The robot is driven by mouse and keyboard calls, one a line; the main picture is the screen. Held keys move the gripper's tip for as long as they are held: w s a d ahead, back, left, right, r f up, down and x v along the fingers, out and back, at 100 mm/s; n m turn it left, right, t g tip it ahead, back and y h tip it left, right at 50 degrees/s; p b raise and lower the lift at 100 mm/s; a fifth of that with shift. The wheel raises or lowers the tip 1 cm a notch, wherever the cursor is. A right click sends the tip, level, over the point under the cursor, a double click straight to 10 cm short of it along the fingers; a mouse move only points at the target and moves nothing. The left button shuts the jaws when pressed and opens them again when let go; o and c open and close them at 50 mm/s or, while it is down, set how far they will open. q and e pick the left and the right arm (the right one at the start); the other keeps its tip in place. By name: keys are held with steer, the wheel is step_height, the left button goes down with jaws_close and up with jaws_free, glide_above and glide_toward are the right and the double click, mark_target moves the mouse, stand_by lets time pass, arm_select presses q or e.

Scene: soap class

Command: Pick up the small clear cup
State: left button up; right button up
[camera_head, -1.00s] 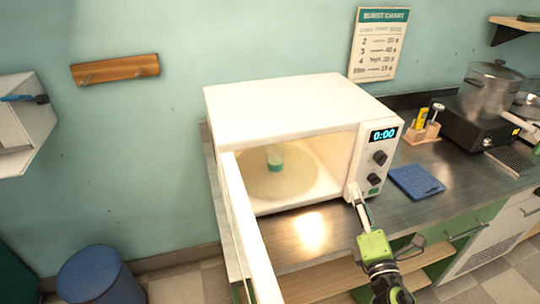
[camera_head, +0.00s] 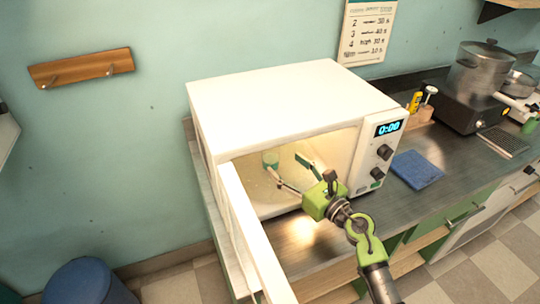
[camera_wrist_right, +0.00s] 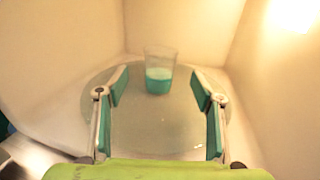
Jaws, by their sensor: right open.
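The small clear cup (camera_head: 271,159) stands upright inside the open microwave (camera_head: 285,95), on its round glass turntable (camera_head: 257,186). In the right wrist view the cup (camera_wrist_right: 159,72) is clear with blue-green contents in its lower part. My right gripper (camera_head: 291,174) reaches in through the microwave opening. Its fingers (camera_wrist_right: 160,92) are spread wide and empty, with the cup ahead of them, roughly centred between the tips. The cup's top is partly hidden by the microwave's upper edge in the head view. My left gripper is not in view.
The microwave door (camera_head: 255,240) hangs open at the left of the opening. The control panel (camera_head: 380,152) borders it on the right. A blue cloth or board (camera_head: 416,169) lies on the counter. A pot (camera_head: 482,70) stands on a hob farther right.

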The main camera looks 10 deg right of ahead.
mark_target(277, 157)
steer(key=x, duration=0.8)
steer(key=shift+w+f+p, duration=0.15)
steer(key=shift+p, duration=0.15)
steer(key=c, duration=1.2)
